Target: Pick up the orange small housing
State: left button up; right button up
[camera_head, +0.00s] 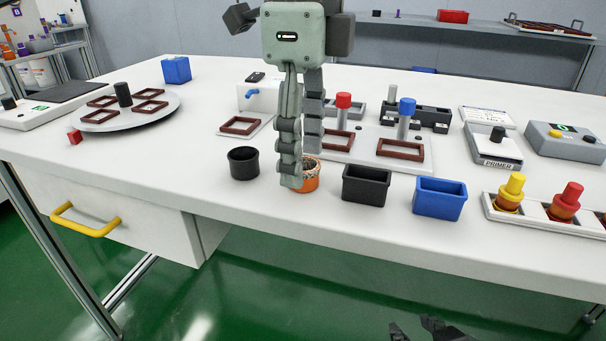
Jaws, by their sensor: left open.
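The orange small housing (309,183) is a round cup near the front edge of the white table, with a coppery and pale rim or content at its top. My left gripper (303,168) points down at it with its fingers apart. One finger is in front of the housing's left side and hides part of it. The other finger is behind; its tip is partly hidden, and I cannot tell whether either finger touches the housing. My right gripper (416,327) is low at the bottom edge, partly cut off, with its dark fingertips apart and nothing seen between them.
A black round cup (243,163) stands left of the housing. A black box (366,184) and a blue box (439,198) stand to its right. Behind are brown frames with red and blue posts. A turntable (130,112) is at left. The front-left tabletop is mostly clear.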

pick_arm(q)
jog(key=shift+f, duration=0.7)
jog(key=c, duration=0.9)
jog(key=shift+r, duration=0.1)
